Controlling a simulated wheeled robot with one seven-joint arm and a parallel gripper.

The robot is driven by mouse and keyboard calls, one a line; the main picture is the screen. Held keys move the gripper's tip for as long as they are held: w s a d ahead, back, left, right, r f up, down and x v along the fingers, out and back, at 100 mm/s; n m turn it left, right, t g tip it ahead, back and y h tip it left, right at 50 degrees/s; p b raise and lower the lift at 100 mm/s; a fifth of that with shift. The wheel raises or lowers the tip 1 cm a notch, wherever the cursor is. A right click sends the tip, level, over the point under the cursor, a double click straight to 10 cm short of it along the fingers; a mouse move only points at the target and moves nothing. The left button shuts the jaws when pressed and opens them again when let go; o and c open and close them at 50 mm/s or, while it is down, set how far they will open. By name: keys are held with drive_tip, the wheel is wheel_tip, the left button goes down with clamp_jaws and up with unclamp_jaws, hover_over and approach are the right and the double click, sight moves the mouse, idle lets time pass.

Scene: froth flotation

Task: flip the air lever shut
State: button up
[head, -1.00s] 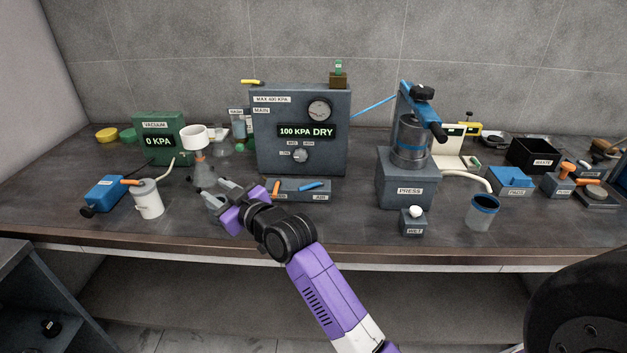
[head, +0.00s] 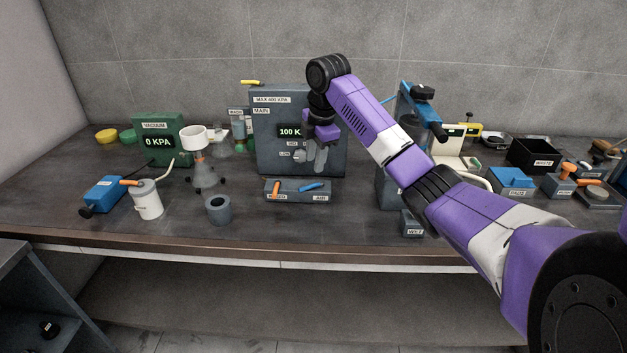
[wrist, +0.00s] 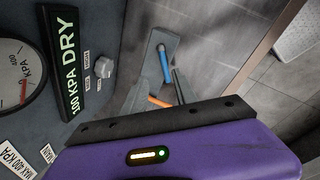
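The air lever is a blue handle (head: 312,187) on the right half of a low grey block (head: 283,196), above an AIR label. It lies nearly flat, slanting slightly. It also shows in the wrist view (wrist: 164,63), just beyond the fingertips. An orange lever (head: 277,187) stands on the block's left end; part of it shows between my fingers in the wrist view (wrist: 158,101). My gripper (head: 320,170) points down above and behind the blue lever, in front of the main panel. Its fingers (wrist: 160,76) are apart, with nothing held between them.
The main panel (head: 265,150) stands close behind my gripper, its display and knob partly covered. A grey cup (head: 219,210) stands left of the block. The press (head: 388,192) is to the right, partly hidden by my arm. The table in front of the block is clear.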

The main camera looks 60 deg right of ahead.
sight(313, 184)
drive_tip(key=shift+s+p+x, duration=0.2)
drive_tip(key=shift+p+x, duration=0.05)
drive_tip(key=shift+x, duration=1.7)
drive_tip(key=shift+s+p+x, duration=0.2)
drive_tip(key=shift+p+x, duration=0.05)
drive_tip(key=shift+x, duration=1.7)
drive_tip(key=shift+a+f, duration=0.1)
clamp_jaws()
